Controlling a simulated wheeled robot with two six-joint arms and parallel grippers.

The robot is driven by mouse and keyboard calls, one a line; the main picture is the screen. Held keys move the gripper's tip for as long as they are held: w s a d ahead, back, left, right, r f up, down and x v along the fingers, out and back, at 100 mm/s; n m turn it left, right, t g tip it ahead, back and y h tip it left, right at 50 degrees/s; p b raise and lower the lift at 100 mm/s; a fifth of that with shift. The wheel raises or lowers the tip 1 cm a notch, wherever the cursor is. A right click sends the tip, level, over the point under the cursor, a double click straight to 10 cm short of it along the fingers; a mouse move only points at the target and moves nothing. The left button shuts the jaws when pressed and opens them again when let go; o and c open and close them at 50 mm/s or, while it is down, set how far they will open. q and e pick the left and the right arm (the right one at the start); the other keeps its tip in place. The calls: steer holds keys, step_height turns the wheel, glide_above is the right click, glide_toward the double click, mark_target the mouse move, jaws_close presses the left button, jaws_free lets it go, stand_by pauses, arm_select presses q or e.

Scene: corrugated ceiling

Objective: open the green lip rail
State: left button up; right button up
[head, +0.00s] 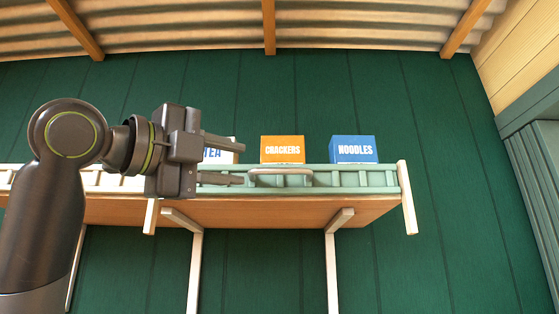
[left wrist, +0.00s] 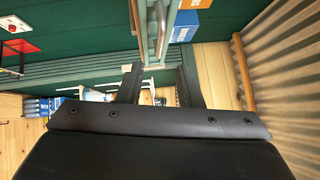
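The pale green lip rail (head: 345,180) runs along the front edge of the right part of a wooden shelf (head: 280,212) in the head view. The handle also shows in the left wrist view (left wrist: 161,28), beyond the fingers. My left gripper (head: 243,163) points right, with its fingers apart and nothing between them. Its fingertips are just left of the handle in the picture; I see no contact. The left wrist view shows the two open fingers (left wrist: 158,82). My right gripper is not in view.
Behind the rail stand a white tea box (head: 219,156), partly hidden by my gripper, an orange crackers box (head: 282,149) and a blue noodles box (head: 353,149). A white rail (head: 115,180) continues to the left. A pale post (head: 406,197) closes the shelf's right end.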

mark_target(276, 171)
arm_select(q)
steer(key=p+x, duration=0.4)
steer(key=x, duration=0.5)
steer(key=shift+w+d+r, duration=0.15)
steer(key=shift+w+d, duration=0.05)
steer(key=shift+w, duration=0.05)
steer(key=shift+w+d, duration=0.3)
steer(key=shift+d, duration=0.05)
jaws_close()
